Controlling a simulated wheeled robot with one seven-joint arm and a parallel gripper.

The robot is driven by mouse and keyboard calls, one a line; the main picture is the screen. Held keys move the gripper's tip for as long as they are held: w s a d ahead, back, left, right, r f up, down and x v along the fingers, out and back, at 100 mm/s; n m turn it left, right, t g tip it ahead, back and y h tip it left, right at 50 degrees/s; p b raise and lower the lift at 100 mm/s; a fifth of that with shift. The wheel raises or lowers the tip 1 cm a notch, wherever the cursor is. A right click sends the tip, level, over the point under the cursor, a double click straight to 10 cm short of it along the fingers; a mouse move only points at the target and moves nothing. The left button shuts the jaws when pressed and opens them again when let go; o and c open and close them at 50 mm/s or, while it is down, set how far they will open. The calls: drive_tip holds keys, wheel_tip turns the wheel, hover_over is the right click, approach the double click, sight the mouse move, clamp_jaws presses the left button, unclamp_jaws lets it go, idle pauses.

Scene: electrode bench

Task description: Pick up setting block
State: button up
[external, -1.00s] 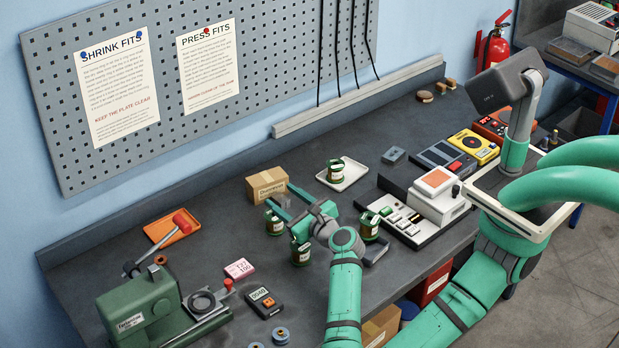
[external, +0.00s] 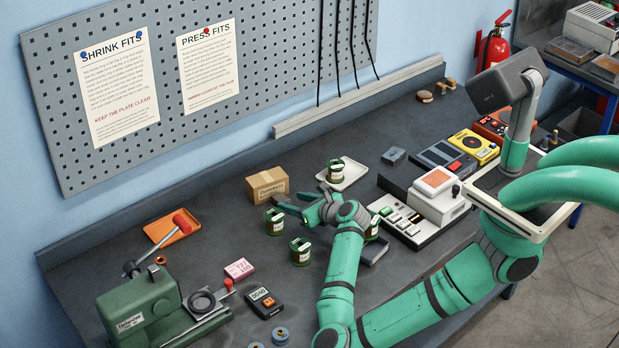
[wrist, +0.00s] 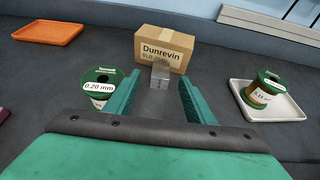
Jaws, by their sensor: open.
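A small grey metal block (wrist: 160,77), which looks like the setting block, stands on the dark bench right in front of a cardboard box (wrist: 164,48) in the wrist view. My gripper (wrist: 158,98) is open and empty, with one teal finger on each side of the block's line. The block appears just beyond the fingertips, roughly centred between them. In the external view my gripper (external: 285,204) is low over the bench, pointing left near the box (external: 267,185). I cannot make out the block clearly there.
A green spool marked 0.20 mm (wrist: 104,88) stands close to the left finger. A white tray (wrist: 283,110) with another spool (wrist: 262,88) is at right. An orange tray (wrist: 48,29) is at far left. More spools (external: 300,251) stand near my arm.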

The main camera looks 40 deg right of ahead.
sight(282, 200)
drive_tip(key=shift+x, duration=2.9)
drive_tip(key=shift+s, duration=0.1)
drive_tip(key=shift+c, duration=0.7)
clamp_jaws()
